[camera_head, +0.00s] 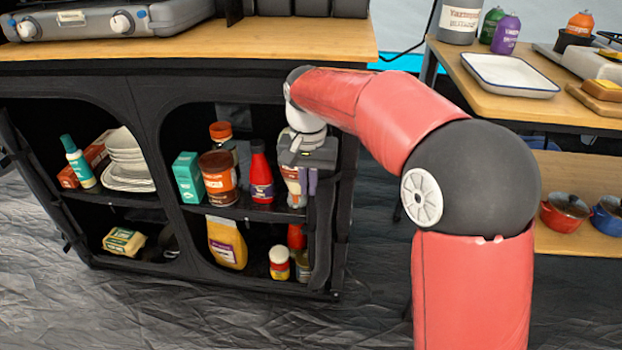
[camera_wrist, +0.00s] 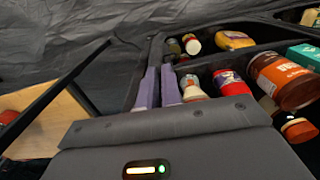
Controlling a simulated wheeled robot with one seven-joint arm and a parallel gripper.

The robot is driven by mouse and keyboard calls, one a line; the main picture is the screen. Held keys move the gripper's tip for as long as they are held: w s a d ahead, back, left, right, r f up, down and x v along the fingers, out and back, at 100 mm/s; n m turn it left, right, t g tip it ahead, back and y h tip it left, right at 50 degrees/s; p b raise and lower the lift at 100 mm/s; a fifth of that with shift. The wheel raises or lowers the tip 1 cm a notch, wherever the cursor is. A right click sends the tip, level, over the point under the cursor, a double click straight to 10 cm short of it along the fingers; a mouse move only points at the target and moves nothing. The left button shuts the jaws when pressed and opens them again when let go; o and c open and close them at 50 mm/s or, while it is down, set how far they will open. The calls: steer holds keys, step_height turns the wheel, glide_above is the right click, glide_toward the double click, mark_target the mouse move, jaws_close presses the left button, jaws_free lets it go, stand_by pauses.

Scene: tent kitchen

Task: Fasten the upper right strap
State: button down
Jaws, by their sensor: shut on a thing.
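A black fabric cabinet (camera_head: 160,84) has two arched openings. A dark rolled door flap (camera_head: 322,238) hangs along the right edge of the right opening. My gripper (camera_head: 305,190) is at the upper right of that opening, beside the flap. In the wrist view its purple fingers (camera_wrist: 158,88) are close together at the dark fabric edge, shut on what appears to be the upper right strap. The strap is mostly hidden between the fingers and blends with the black fabric, so I cannot tell whether it is fastened.
A red bottle (camera_head: 261,175), a brown jar (camera_head: 218,178) and a teal box (camera_head: 187,177) stand on the shelf left of my gripper. A wooden table (camera_head: 480,70) stands to the right. Dark crumpled ground (camera_head: 140,310) lies clear in front.

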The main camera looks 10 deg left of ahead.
steer(key=shift+w+a+r, duration=0.1)
steer(key=c, duration=1.6)
jaws_free()
step_height(320, 180, up, 8)
steer(key=shift+f+p, duration=0.15)
steer(key=shift+p, duration=0.7)
